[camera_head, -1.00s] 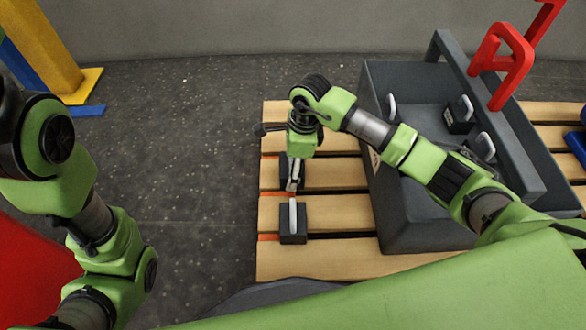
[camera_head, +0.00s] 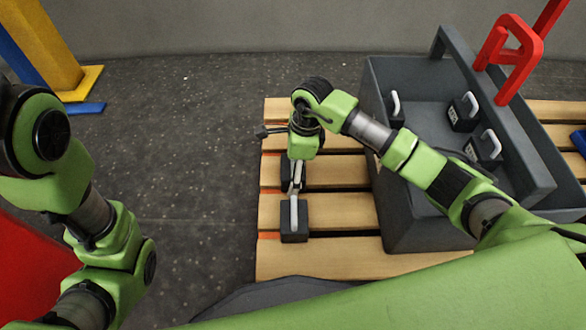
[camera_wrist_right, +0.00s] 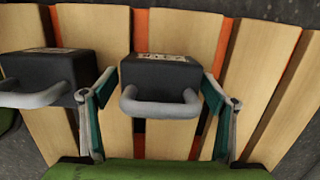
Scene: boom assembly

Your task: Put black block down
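In the head view, one black block (camera_head: 294,222) with a grey handle sits on the wooden pallet (camera_head: 320,265). A second black block (camera_head: 285,167) sits just behind it, mostly hidden by my right gripper (camera_head: 295,186). In the wrist view, two black blocks stand side by side on the slats. The right-hand block (camera_wrist_right: 160,74) lies between the spread fingers of my right gripper (camera_wrist_right: 158,95), and the other block (camera_wrist_right: 48,72) is outside the left finger. My left arm shows at the left of the head view, but its gripper is out of view.
A grey crate (camera_head: 425,238) with several black handled blocks (camera_head: 461,112) stands on the pallet to the right. A red frame (camera_head: 510,55) rises at its far edge. A yellow and blue structure (camera_head: 50,45) stands far left. Dark floor is clear left of the pallet.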

